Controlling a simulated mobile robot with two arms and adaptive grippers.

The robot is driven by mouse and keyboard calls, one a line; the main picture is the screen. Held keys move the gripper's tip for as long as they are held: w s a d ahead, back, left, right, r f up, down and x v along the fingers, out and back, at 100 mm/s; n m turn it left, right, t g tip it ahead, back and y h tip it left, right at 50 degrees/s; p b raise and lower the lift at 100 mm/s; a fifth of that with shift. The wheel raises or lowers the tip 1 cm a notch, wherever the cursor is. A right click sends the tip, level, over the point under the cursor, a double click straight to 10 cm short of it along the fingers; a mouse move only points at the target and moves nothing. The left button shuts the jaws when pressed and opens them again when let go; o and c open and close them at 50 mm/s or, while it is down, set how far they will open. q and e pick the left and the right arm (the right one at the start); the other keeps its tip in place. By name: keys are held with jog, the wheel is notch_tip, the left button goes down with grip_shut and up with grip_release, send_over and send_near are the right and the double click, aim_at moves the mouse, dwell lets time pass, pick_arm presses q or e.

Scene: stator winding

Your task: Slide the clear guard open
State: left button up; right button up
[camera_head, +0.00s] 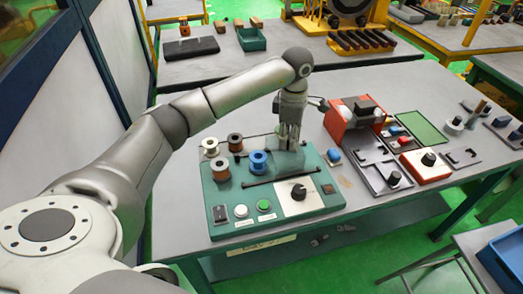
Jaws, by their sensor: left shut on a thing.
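The clear guard (281,164) is a see-through cover on dark rails, on the green control panel (222,195). My left gripper (288,141) points down at the guard's top from above and is shut on it; the fingers hide part of the contact. Left of the guard, spools of copper, white and blue stand on the panel. A black knob (299,192) on a white plate sits in front of the guard. My right gripper is not in view.
A red machine (353,115), black trays and a red box with a knob (425,165) stand on the table to the right. A rear table (285,65) holds a green bin (251,39).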

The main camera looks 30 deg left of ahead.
pick_arm(q)
jog(key=shift+w+d+b, duration=0.3)
jog(key=shift+w+d, duration=0.6)
jog(key=shift+w, duration=0.1)
jog(key=o, duration=0.8)
jog(key=shift+r, duration=0.1)
jog(key=shift+r+p, duration=1.85)
jog(key=shift+r, duration=1.05)
jog(key=shift+f, duration=0.1)
